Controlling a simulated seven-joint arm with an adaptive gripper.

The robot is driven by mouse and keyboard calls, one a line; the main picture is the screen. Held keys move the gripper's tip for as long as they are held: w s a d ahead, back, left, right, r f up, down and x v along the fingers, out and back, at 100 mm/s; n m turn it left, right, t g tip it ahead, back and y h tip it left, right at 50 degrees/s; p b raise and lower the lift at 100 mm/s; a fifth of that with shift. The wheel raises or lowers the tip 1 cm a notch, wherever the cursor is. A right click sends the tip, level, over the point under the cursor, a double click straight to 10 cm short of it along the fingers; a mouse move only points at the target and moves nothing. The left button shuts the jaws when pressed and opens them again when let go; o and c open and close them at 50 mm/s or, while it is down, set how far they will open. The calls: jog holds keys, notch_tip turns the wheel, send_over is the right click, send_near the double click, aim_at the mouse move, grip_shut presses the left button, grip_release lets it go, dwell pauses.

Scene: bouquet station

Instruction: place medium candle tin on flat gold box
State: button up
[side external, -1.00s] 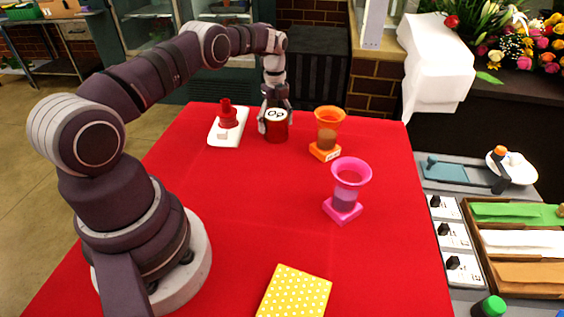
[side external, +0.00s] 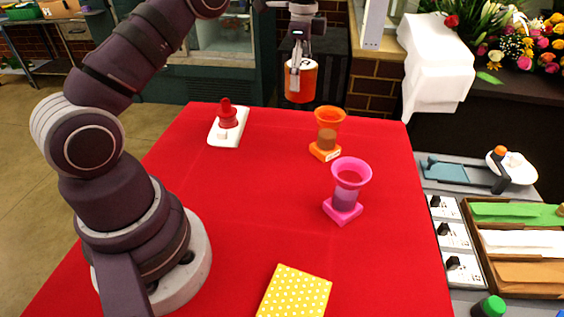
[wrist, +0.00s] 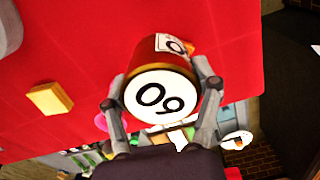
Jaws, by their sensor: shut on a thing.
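The candle tin (side external: 301,84), a reddish-orange cylinder with a white top marked with dark characters, hangs in the air above the back of the red table. My gripper (side external: 302,70) is shut around its sides from above. In the wrist view the tin (wrist: 160,92) sits between the two fingers, its white marked top facing the camera. The flat gold box (side external: 296,293), yellow with white dots, lies at the table's front edge, cut off by the side picture's lower border. It also shows in the wrist view (wrist: 50,98), left of the tin and apart from it.
An orange flared vase (side external: 329,133) and a pink flared vase (side external: 347,190) stand right of the middle. A red object (side external: 227,116) stands on a white tray (side external: 232,138) at the back left. The red tabletop (side external: 240,220) between my base and the vases is clear.

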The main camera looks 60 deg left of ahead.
jog(key=s+d+r+n, duration=0.3)
jog(key=d+n, duration=0.3)
jog(key=d, duration=0.3)
jog(key=m, duration=2.8)
send_over(296, 299)
notch_tip(296, 299, down, 6)
jog(key=shift+m, duration=0.5)
notch_tip(296, 299, down, 8)
jog(key=shift+r, duration=0.1)
jog(key=o, duration=1.2)
jog(key=shift+o, duration=0.2)
